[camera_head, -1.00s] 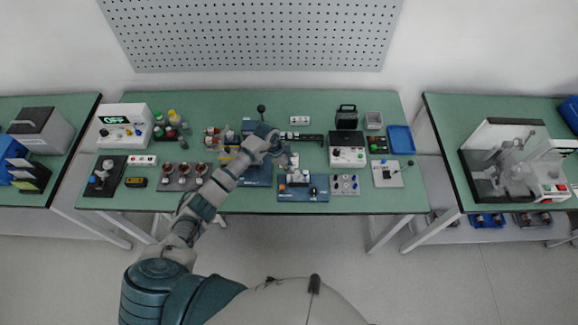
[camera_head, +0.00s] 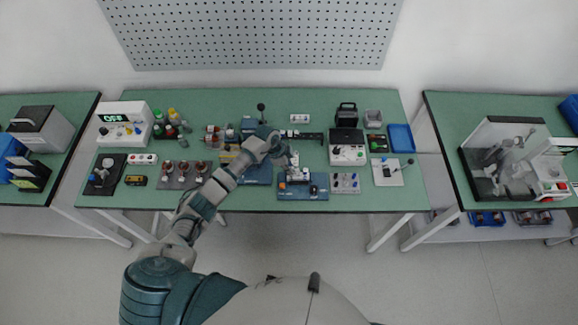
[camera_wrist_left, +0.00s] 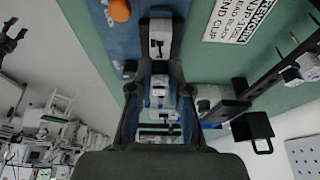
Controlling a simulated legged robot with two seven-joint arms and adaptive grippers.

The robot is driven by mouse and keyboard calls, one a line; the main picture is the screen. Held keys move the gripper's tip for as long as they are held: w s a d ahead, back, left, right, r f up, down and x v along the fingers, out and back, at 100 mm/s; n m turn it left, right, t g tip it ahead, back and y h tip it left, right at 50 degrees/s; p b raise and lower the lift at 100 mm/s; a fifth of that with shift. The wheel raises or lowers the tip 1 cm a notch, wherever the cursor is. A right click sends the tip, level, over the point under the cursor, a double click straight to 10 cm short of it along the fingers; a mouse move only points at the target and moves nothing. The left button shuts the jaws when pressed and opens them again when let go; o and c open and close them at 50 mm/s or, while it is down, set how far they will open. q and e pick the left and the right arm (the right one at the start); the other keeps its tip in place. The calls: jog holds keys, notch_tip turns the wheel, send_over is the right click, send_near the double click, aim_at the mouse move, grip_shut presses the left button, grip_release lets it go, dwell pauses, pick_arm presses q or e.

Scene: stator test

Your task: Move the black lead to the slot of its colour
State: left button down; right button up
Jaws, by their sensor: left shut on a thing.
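My left gripper (camera_head: 292,168) is low over the blue mat (camera_head: 300,197) at the front middle of the bench. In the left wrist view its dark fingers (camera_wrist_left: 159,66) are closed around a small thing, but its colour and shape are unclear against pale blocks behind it. A small black piece (camera_head: 313,189) is at the right part of the mat, and an orange piece (camera_head: 282,185) is at its left. The orange piece also shows in the left wrist view (camera_wrist_left: 120,10). I cannot tell which piece is the black lead, nor which slot is its colour. My right gripper is out of view.
A grey plate with several knobs (camera_head: 345,183) lies right of the mat. A white instrument box (camera_head: 348,155) stands behind it. A second blue board (camera_head: 258,176) lies to the left under my arm. A blue tray (camera_head: 400,138) is at the back right.

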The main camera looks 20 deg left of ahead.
pick_arm(q)
jog(key=shift+f, duration=0.2)
jog(key=shift+f, duration=0.45)
jog(key=c, duration=1)
grip_release()
jog(key=v, duration=1.2)
jog(key=shift+w, duration=0.1)
